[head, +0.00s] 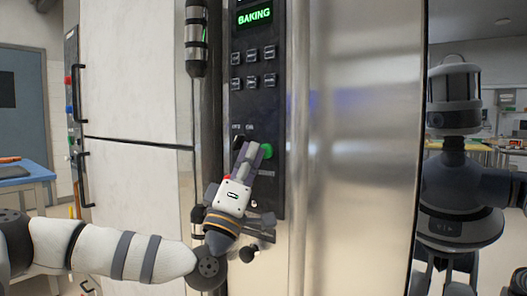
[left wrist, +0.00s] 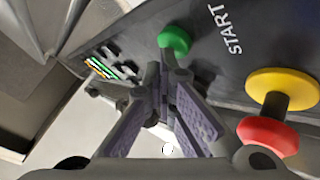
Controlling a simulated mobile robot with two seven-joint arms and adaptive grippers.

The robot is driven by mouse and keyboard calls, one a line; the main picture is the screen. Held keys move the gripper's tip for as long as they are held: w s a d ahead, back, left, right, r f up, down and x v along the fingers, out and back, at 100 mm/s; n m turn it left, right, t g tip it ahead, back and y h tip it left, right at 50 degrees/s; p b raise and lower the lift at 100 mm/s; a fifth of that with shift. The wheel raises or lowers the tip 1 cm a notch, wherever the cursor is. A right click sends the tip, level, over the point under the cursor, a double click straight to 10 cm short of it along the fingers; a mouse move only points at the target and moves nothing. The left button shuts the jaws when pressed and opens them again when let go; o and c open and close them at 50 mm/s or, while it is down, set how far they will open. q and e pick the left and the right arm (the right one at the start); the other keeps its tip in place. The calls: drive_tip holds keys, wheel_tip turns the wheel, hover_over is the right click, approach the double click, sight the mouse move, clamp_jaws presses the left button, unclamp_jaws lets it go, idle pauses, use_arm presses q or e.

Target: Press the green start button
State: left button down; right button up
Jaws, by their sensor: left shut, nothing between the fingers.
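The green start button (head: 267,150) is on the dark control panel (head: 262,110), with my left gripper (head: 249,149) just left of it. In the left wrist view the green button (left wrist: 174,40) sits beside the word START. My left gripper (left wrist: 168,68) is shut and empty, its fingertips close to the button's edge. I cannot tell whether they touch it. The panel's display (head: 254,16) is lit green and reads BAKING. My right gripper is not directly in view.
A red mushroom knob (left wrist: 268,135) on a yellow base (left wrist: 283,88) is near the button; my gripper mostly hides it in the head view. Several small dark keys (head: 254,68) sit above. A reflective steel surface (head: 360,150) stands right of the panel.

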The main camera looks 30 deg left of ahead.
use_arm(q)
drive_tip(key=shift+s, duration=0.65)
use_arm(e)
drive_tip(key=shift+w+r, duration=0.2)
drive_tip(key=shift+r, duration=0.15)
use_arm(q)
drive_tip(key=shift+a, duration=0.1)
drive_tip(key=s+p, duration=0.2)
drive_tip(key=s, duration=0.3)
drive_tip(key=shift+a+p, duration=0.2)
drive_tip(key=shift+p, duration=0.1)
use_arm(e)
drive_tip(key=shift+w+r+t, duration=0.4)
drive_tip(key=shift+w+r, duration=0.45)
drive_tip(key=shift+r, duration=0.2)
